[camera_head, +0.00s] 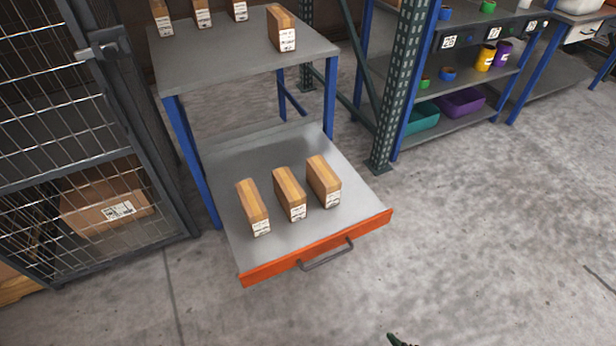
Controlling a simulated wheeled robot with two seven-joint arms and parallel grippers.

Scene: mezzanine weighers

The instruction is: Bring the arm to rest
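Neither of my arms shows clearly. A small dark green tip is cut off by the bottom edge, right of the middle; it may be part of my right gripper (400,340), but too little shows to tell whether it is open or shut. My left gripper is out of the frame. Three brown cartons with white labels stand on the pulled-out grey shelf (300,240): a left one (252,205), a middle one (289,193) and a right one (323,181). No gripper touches them.
The shelf has an orange front (325,247) with a grey handle (328,256). Above stands a blue-legged table (215,65) with several cartons. A wire cage (70,130) holding a box (105,205) is left. Racks (460,120) stand back right. The concrete floor at right is clear.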

